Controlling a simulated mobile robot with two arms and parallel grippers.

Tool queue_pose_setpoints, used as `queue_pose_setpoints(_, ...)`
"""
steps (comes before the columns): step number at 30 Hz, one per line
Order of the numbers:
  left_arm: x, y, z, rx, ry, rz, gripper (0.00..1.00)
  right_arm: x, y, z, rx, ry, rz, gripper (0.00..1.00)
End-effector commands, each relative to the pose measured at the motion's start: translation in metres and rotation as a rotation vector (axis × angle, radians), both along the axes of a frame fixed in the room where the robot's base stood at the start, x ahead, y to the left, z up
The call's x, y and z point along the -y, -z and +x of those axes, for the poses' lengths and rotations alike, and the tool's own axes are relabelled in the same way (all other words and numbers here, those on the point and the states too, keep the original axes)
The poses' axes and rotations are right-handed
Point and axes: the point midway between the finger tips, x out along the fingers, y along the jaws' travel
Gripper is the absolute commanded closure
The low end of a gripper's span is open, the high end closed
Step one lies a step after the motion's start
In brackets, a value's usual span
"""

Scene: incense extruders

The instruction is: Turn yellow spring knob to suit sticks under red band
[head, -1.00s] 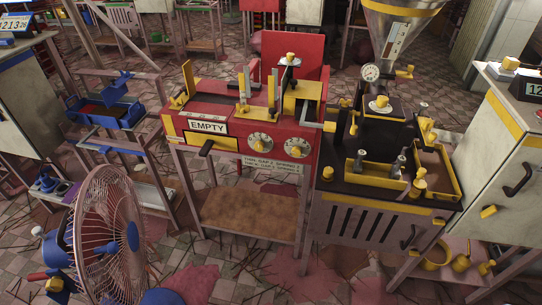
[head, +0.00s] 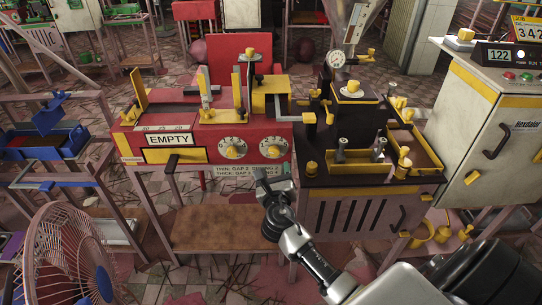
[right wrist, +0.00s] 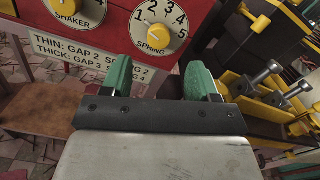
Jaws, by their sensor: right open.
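The yellow spring knob (head: 273,148) sits on a round white numbered dial, the right of two on the red machine's front. In the right wrist view the spring knob (right wrist: 154,36) has the word SPRING below it and numbers 1 to 5 around it; I cannot tell its setting for sure. My right gripper (head: 272,178) is just below this dial. In the right wrist view its green fingers (right wrist: 158,78) are apart and empty, short of the knob. A label plate (head: 250,171) lists THIN and THICK settings. I cannot make out sticks or a red band. My left gripper is not in view.
The shaker knob (right wrist: 68,7) is left of the spring knob. An EMPTY sign (head: 170,139) is on the machine's left front. A black bench (head: 330,180) with yellow trays stands close on the right. A fan (head: 65,255) stands at the lower left.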

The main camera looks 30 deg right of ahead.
Motion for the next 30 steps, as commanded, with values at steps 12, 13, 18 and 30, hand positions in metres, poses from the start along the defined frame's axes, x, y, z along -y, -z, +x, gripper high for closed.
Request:
queue_pose_setpoints(12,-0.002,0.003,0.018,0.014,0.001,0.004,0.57,0.036,0.001,0.058,0.0,-0.001,0.002,0.4)
queue_pose_setpoints(13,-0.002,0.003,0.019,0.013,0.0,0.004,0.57,0.037,0.001,0.06,0.0,-0.001,0.002,0.4)
queue_pose_setpoints(18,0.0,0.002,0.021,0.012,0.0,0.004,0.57,0.04,0.001,0.065,-0.001,-0.001,0.004,0.4)
queue_pose_setpoints(30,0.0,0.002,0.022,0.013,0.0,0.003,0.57,0.04,0.001,0.064,-0.001,-0.001,0.004,0.71)
